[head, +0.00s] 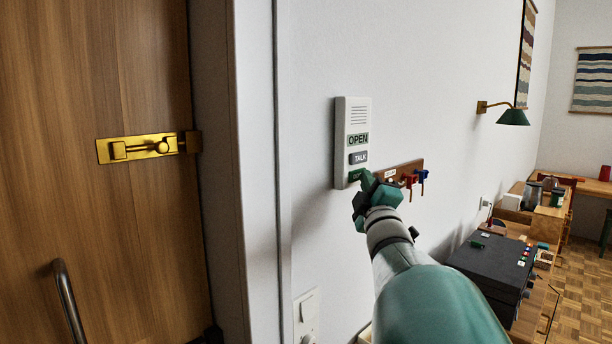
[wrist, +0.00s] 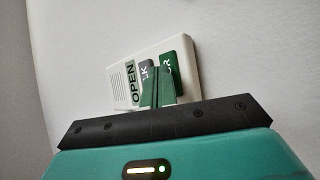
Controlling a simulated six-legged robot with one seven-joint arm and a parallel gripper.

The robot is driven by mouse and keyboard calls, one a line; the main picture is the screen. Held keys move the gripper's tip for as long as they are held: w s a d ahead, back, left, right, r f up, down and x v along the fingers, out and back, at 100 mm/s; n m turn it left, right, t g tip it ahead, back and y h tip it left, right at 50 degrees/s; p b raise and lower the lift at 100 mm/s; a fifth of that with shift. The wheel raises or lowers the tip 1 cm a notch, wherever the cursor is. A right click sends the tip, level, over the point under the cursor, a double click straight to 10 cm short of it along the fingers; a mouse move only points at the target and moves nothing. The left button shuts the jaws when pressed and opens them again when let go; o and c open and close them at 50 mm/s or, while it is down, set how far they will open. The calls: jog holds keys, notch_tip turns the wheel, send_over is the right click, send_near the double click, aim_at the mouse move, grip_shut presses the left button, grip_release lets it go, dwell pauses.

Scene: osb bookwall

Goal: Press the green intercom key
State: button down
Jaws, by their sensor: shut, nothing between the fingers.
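The white intercom (head: 342,140) is fixed to the wall right of the door frame. It has a pale green OPEN panel (head: 358,139), a grey TALK key (head: 358,157) and a green key low down. My gripper (head: 363,177) is shut and empty at the intercom's lower part. In the wrist view its green fingertips (wrist: 158,72) overlap the grey key and the edge of the green key. I cannot tell whether they touch.
A wooden door with a brass bolt (head: 148,147) stands at left. A key rack (head: 405,172) with small red and blue items hangs just right of my gripper. A green wall lamp (head: 512,116) and a cluttered bench with a black case (head: 490,262) are farther right.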

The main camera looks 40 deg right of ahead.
dwell(0.5)
jog(key=shift+s, duration=0.75)
jog(key=shift+s, duration=0.1)
jog(key=shift+s+d, duration=0.15)
jog(key=shift+s, duration=1.05)
jog(key=shift+s+d, duration=0.15)
jog(key=shift+s, duration=1.05)
